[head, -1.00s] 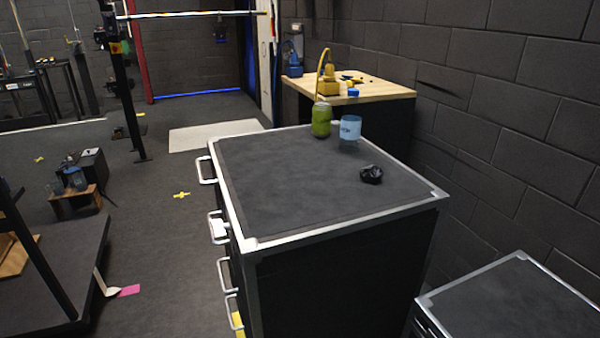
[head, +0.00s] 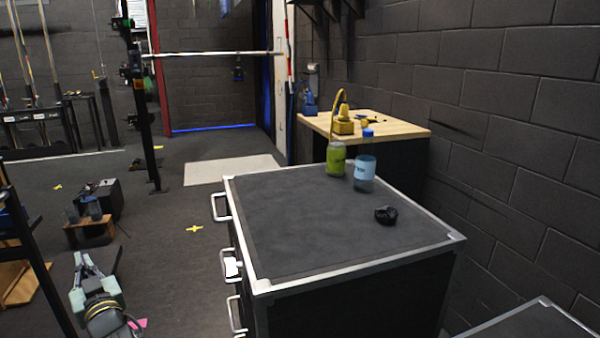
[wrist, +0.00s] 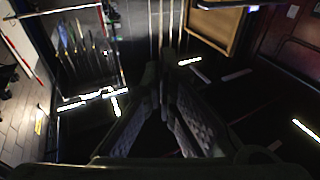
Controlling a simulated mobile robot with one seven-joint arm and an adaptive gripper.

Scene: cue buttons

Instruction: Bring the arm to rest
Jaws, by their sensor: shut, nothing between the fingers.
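My gripper (head: 84,257) shows at the lower left of the head view, left of the black cabinet and apart from it, raised over the floor area. In the wrist view its two dark fingers (wrist: 160,78) come together at the tips, shut with nothing between them. The black cabinet (head: 300,262) has a silver rim and white handles on its left side. On its top stand a green jar (head: 336,159) and a clear blue bottle (head: 364,174) with a pale label. A small crumpled black thing (head: 386,215) lies nearer the right edge.
A wooden-topped bench (head: 395,130) with a yellow device (head: 343,122) stands behind the cabinet. A brick wall (head: 520,110) closes the right side. A dark rack (head: 35,245) and a small wooden stand (head: 90,233) are at the left. Open floor (head: 170,270) lies between them and the cabinet.

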